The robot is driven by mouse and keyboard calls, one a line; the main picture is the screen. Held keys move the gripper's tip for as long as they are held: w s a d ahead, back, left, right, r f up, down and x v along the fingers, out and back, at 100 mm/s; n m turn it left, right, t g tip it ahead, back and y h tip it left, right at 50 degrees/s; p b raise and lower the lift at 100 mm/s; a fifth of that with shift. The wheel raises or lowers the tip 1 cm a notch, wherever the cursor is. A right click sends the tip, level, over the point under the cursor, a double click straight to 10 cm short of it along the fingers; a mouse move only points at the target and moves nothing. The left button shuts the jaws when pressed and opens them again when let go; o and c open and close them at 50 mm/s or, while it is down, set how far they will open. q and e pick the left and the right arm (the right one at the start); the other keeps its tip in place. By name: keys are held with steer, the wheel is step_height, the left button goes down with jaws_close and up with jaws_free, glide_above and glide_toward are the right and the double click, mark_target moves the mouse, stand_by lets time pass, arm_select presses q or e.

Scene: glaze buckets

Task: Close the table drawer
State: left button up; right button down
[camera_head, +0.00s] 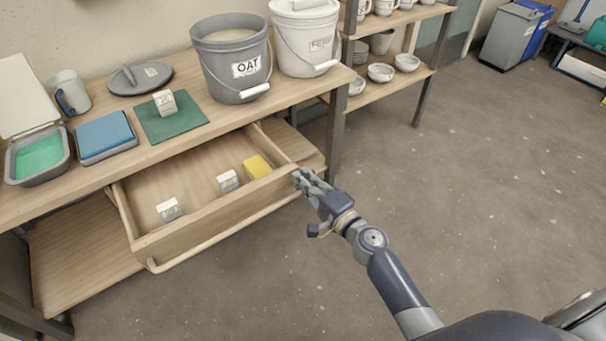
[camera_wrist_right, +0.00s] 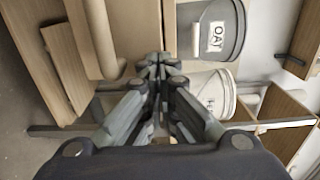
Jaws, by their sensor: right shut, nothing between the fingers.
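The wooden table drawer (camera_head: 205,222) is pulled out from under the table top (camera_head: 165,145) in the head view. It has a long bar handle along its front. Two small white blocks, one at the left (camera_head: 170,209) and one nearer the middle (camera_head: 228,181), and a yellow block (camera_head: 257,167) lie inside. My right gripper (camera_head: 299,177) is shut and empty at the right end of the drawer front. I cannot tell whether it touches the drawer. In the right wrist view, the shut fingers (camera_wrist_right: 160,68) point toward the wooden furniture. My left gripper is not in view.
On the table stand a grey OAT bucket (camera_head: 232,60), a white bucket (camera_head: 304,38), a mug (camera_head: 70,93), a blue-topped tray (camera_head: 105,137) and a green mat (camera_head: 188,120). A shelf (camera_head: 420,72) with bowls stands behind. The floor (camera_head: 450,170) at right is clear.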

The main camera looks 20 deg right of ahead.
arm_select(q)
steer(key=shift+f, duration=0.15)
arm_select(e)
steer(key=shift+w+a, duration=0.15)
steer(key=shift+w, duration=0.25)
